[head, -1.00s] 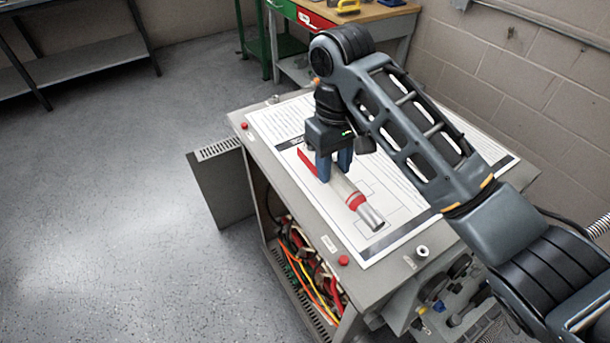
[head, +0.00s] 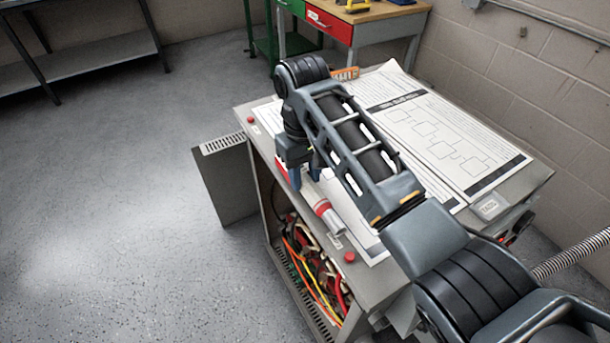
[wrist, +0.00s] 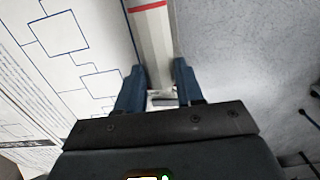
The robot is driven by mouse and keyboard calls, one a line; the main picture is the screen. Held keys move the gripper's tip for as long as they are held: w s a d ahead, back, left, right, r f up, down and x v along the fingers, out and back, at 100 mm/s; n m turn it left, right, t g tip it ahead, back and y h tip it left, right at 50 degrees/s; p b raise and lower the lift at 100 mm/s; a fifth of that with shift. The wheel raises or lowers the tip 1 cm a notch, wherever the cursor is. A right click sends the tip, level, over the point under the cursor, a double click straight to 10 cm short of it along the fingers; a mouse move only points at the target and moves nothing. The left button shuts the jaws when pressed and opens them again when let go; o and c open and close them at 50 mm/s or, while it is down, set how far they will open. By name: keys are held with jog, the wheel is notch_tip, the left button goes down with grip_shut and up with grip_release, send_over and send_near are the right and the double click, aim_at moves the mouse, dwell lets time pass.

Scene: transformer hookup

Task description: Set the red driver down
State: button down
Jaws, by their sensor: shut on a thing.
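My gripper (head: 305,179) is shut on the red driver (head: 329,215), near the left edge of the cabinet top (head: 489,192). The driver has a pale grey body, red parts and a silver end that points toward the front of the cabinet. In the wrist view, the driver's pale body (wrist: 151,48) with a red band runs up from between my fingers (wrist: 158,88). Paper lies to its left and grey floor shows to its right. I cannot tell whether the driver touches the top. My arm hides part of it in the head view.
Printed diagram sheets (head: 440,135) cover much of the cabinet top. Red buttons (head: 349,257) sit near its left edge. The open cabinet front shows several coloured wires (head: 308,275). A grey door panel (head: 226,180) stands out at left. A workbench (head: 385,18) stands behind.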

aim_at(305, 176)
jog(key=shift+f, duration=0.45)
jog(key=c, duration=0.7)
grip_release()
jog(key=shift+w+a+r+p, duration=0.15)
jog(key=shift+r+p, duration=0.35)
jog(key=shift+r, duration=2.5)
jog(key=shift+w+d+r+p, duration=0.15)
jog(key=shift+r+p, duration=0.3)
jog(key=shift+r, duration=2.5)
jog(key=shift+a, duration=0.15)
